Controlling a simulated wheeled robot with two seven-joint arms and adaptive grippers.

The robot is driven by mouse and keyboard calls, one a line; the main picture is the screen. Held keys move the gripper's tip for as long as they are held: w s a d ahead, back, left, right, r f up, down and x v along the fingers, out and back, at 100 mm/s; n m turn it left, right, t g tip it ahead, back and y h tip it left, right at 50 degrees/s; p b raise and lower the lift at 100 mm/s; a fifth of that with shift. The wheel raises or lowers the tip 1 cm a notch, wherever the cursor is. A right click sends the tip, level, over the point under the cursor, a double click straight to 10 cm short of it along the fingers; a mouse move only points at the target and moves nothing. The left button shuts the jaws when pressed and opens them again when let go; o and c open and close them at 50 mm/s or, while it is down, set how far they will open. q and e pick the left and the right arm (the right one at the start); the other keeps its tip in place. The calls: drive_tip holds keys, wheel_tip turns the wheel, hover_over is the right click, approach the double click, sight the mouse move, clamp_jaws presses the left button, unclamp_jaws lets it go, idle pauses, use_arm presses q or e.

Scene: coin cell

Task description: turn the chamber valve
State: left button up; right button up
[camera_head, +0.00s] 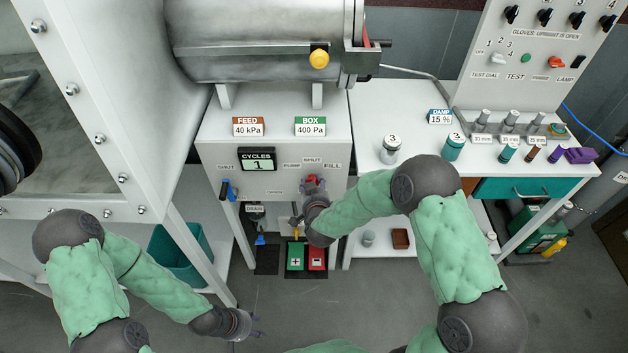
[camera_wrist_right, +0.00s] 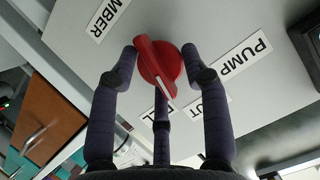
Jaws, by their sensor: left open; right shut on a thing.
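The chamber valve is a red knob (camera_wrist_right: 160,62) with a raised bar and a white line, on the pale front panel. In the head view the red knob (camera_head: 313,182) shows just past my right gripper (camera_head: 312,196), mostly hidden by it. In the right wrist view the fingers of my right gripper (camera_wrist_right: 165,72) are around the knob and shut on it. PUMP and partly covered labels surround the knob; the white line points toward the lower right of that view. My left gripper (camera_head: 254,327) is open and empty, low over the floor.
A blue-handled valve (camera_head: 228,190) sits left on the same panel, below the CYCLES display (camera_head: 258,159) reading 1. Green and red pedals (camera_head: 295,258) lie on the floor below. A white bench (camera_head: 400,115) with jars stands to the right. A teal bin (camera_head: 172,255) stands left.

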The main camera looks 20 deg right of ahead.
drive_tip(key=n+h+p, duration=0.1)
drive_tip(key=r+n+p, duration=0.1)
drive_tip(key=p, duration=0.1)
drive_tip(key=shift+w+a+h, duration=0.2)
drive_tip(key=shift+w+h, duration=0.15)
drive_tip(key=shift+h, duration=0.05)
drive_tip(key=shift+a+n+g+h+p, duration=0.15)
drive_tip(key=shift+n+g+h+p, duration=0.15)
drive_tip(key=shift+n+h+p, duration=0.65)
drive_tip(key=shift+w+a+f+n+h+p, duration=0.15)
drive_tip(key=shift+n+h+p, duration=0.25)
drive_tip(key=shift+n, duration=0.65)
drive_tip(key=shift+a+f+n+h+p, duration=0.15)
drive_tip(key=shift+n+h+p, duration=0.2)
drive_tip(key=shift+n+h, duration=0.7)
drive_tip(key=shift+n+y, duration=0.3)
drive_tip(key=shift+n, duration=0.05)
drive_tip(key=o, duration=1.1)
drive_tip(key=shift+f, duration=0.2)
